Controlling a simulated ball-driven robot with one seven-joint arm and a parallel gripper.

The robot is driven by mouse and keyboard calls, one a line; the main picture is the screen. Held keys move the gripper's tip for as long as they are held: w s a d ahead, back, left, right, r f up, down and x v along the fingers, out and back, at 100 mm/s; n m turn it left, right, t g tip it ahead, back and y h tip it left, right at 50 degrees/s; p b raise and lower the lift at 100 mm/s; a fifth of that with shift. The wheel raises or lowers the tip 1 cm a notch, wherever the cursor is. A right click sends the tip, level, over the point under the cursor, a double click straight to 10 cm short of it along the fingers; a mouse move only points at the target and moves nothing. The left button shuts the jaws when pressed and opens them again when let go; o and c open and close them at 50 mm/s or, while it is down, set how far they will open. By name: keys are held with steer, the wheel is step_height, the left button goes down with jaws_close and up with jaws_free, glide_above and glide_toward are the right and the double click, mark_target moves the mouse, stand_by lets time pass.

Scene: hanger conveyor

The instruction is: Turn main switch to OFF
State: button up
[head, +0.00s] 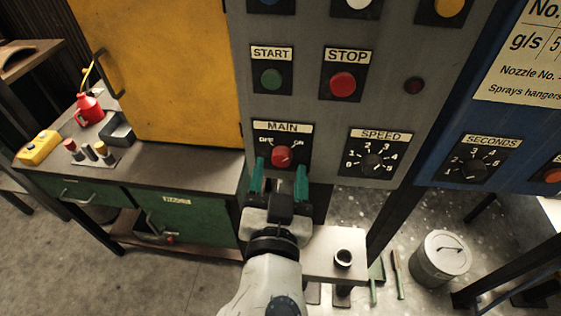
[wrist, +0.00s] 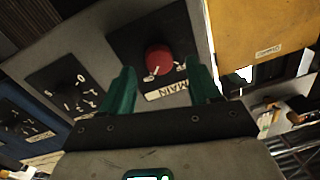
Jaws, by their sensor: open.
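The main switch (head: 281,156) is a red round knob on a black plate labelled MAIN, with OFF at its upper left and ON at its upper right. A white mark on the knob appears to point up and right, toward ON. My gripper (head: 279,180) is open, its green fingers just below and to either side of the knob. In the wrist view the red knob (wrist: 159,59) lies ahead, between and beyond the fingertips of my gripper (wrist: 160,82). I see no contact with the knob.
The grey panel also bears a green START button (head: 271,79), a red STOP button (head: 342,84) and a SPEED dial (head: 374,164). A yellow cabinet door (head: 160,70) stands left of the panel. A small shelf (head: 325,240) sits below right of my gripper.

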steer(key=shift+w, duration=0.85)
steer(key=c, duration=1)
